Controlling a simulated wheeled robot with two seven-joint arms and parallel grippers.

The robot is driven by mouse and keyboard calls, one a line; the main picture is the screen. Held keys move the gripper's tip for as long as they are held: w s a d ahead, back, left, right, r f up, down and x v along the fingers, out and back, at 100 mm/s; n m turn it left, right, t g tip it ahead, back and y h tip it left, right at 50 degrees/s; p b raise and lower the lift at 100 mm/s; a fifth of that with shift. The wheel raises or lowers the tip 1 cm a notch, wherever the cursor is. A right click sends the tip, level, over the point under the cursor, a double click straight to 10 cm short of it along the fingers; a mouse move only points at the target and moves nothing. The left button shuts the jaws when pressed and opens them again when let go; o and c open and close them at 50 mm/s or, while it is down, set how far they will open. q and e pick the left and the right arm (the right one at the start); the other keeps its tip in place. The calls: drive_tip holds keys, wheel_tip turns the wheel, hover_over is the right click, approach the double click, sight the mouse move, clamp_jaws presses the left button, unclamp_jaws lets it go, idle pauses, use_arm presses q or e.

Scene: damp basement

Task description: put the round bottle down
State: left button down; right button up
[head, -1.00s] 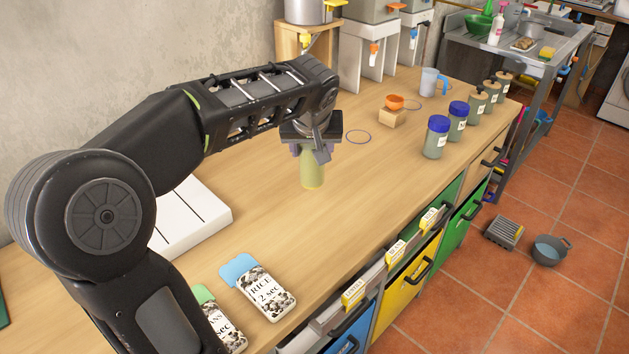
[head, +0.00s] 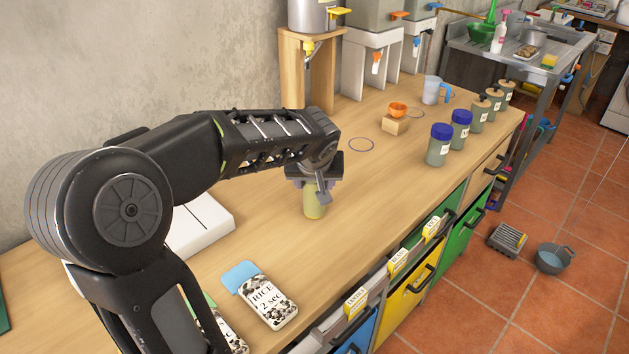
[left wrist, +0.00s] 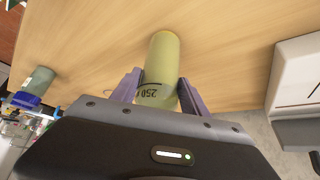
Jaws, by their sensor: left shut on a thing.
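The round bottle (head: 314,206) is yellow-green and upright, at the middle of the wooden counter in the head view. In the left wrist view the bottle (left wrist: 162,70) shows a "250" mark between the two purple fingers. My left gripper (head: 314,186) is above it, with its fingers (left wrist: 158,92) closed on the bottle's upper part. The gripper hides the bottle's top. The bottle's base looks at or very near the counter; I cannot tell whether it touches. My right gripper is not in view.
A drawn ring (head: 361,144) lies bare on the counter (head: 350,190). Blue-lidded jars (head: 438,150) stand to the right. The counter around the bottle is clear.

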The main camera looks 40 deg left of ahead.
use_arm(q)
drive_tip(key=shift+f, duration=0.1)
drive_tip(key=c, duration=0.6)
unclamp_jaws()
drive_tip(key=shift+s+d+r, duration=0.1)
drive_tip(key=shift+r, duration=0.35)
drive_tip(key=v, duration=1.1)
drive_tip(key=shift+s+d+r, duration=0.1)
drive_tip(key=shift+s, duration=0.05)
